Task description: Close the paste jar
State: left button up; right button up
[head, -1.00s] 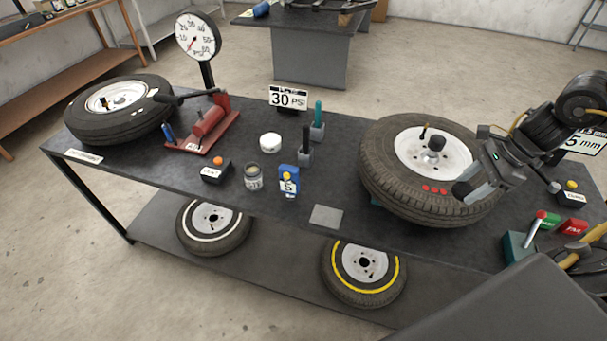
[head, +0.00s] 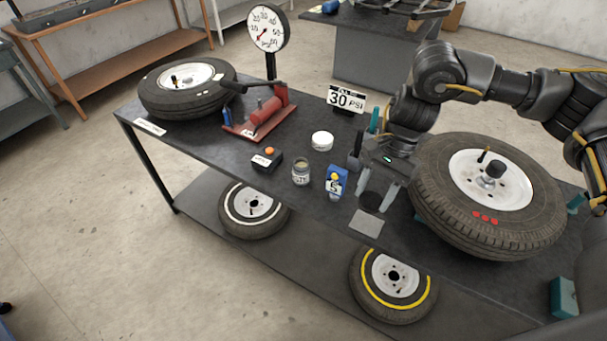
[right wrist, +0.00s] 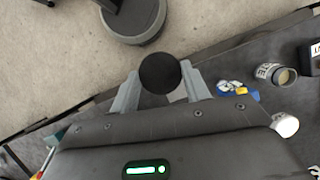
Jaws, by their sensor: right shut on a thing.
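The paste jar (head: 300,172) stands upright and open near the front edge of the bench, with a pale label and paste showing at its mouth. It also shows in the right wrist view (right wrist: 275,74). A white round lid-like piece (head: 322,141) lies behind it to the right, apart from the jar. My right gripper (head: 373,196) is right of the jar, past the blue box, with its fingers pointing down. It is shut on a black round thing (right wrist: 160,73), whose shape is mostly hidden end-on. My left gripper is not in view.
A black box with an orange button (head: 267,159) is left of the jar. A grey pad (head: 366,223) lies below the gripper.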

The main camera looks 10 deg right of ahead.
aim_at(301, 169)
jog(key=z, duration=0.05)
jog(key=k, duration=0.5)
jog(key=z, duration=1.8)
jog(key=i, duration=1.2)
jog(key=u, duration=2.4)
